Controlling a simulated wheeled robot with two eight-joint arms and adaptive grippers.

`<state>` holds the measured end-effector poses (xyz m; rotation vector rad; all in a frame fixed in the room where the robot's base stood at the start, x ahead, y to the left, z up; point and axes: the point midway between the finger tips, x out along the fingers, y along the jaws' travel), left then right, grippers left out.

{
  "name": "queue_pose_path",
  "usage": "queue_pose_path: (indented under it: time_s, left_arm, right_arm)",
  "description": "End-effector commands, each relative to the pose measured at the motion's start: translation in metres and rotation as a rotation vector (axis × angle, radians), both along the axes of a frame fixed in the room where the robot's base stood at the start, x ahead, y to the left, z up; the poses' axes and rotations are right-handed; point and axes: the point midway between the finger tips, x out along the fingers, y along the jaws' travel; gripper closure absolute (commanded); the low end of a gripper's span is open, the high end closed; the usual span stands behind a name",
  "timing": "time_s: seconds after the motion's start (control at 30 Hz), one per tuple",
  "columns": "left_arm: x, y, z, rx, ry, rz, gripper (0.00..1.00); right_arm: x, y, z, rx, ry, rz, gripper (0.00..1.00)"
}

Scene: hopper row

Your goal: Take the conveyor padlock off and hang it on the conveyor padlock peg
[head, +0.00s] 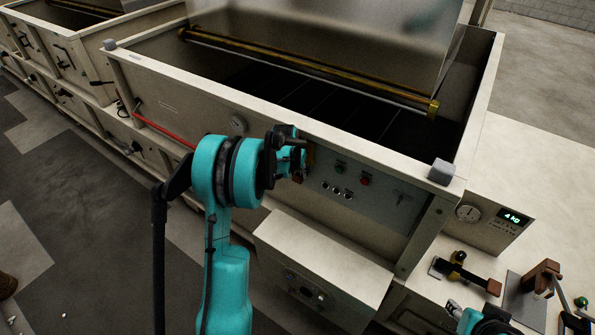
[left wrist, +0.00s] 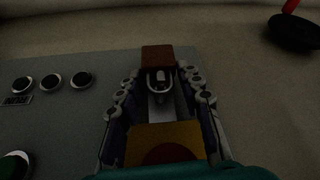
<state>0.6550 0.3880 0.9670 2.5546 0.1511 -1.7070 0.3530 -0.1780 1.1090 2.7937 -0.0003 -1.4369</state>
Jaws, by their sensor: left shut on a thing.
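The conveyor padlock (left wrist: 158,57) has a red-brown body and a metal shackle, and shows between my left fingertips in the left wrist view. My left gripper (head: 292,160) is shut on it at the control panel (head: 368,190). A yellow plate with a dark red round part (left wrist: 165,150) lies just beside the shackle. I cannot tell whether the shackle is still through anything. In the head view my gripper mostly hides the padlock. I cannot pick out the padlock peg.
The panel carries several buttons, one red (head: 365,181). A pale box (head: 325,260) juts out below it. The hopper (head: 320,85) stands behind. At right, a pale table holds a brown-handled tool (head: 470,272) and a brown block (head: 543,276).

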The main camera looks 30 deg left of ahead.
Motion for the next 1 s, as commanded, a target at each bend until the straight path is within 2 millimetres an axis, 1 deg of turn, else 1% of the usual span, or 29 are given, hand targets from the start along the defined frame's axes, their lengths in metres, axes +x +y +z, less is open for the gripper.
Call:
queue_pose_path:
  time_s: [0.03, 0.1, 0.13, 0.2, 0.47, 0.57, 0.67, 1.0]
  left_arm:
    - [0.000, 0.000, 0.000, 0.000, 0.000, 0.000, 0.83]
    - [0.000, 0.000, 0.000, 0.000, 0.000, 0.000, 0.99]
    - [0.000, 0.000, 0.000, 0.000, 0.000, 0.000, 0.56]
    - [0.000, 0.000, 0.000, 0.000, 0.000, 0.000, 0.40]
    - [0.000, 0.000, 0.000, 0.000, 0.000, 0.000, 0.40]
    - [-0.001, 0.000, 0.004, 0.000, 0.000, 0.000, 0.40]
    - [-0.006, -0.001, 0.015, 0.000, 0.000, 0.000, 0.40]
    - [-0.034, -0.004, 0.081, 0.000, 0.000, 0.001, 0.40]
  right_arm:
    - [0.000, 0.000, 0.000, 0.000, 0.000, 0.000, 0.60]
    - [0.000, 0.000, 0.000, 0.000, 0.000, 0.000, 0.60]
    - [0.000, 0.000, 0.000, 0.000, 0.000, 0.000, 0.60]
    - [0.000, 0.000, 0.000, 0.000, 0.000, 0.000, 0.60]
    - [0.000, 0.000, 0.000, 0.000, 0.000, 0.000, 0.60]
    - [0.000, 0.000, 0.000, 0.000, 0.000, 0.000, 0.60]
    - [0.000, 0.000, 0.000, 0.000, 0.000, 0.000, 0.60]
    - [0.000, 0.000, 0.000, 0.000, 0.000, 0.000, 0.60]
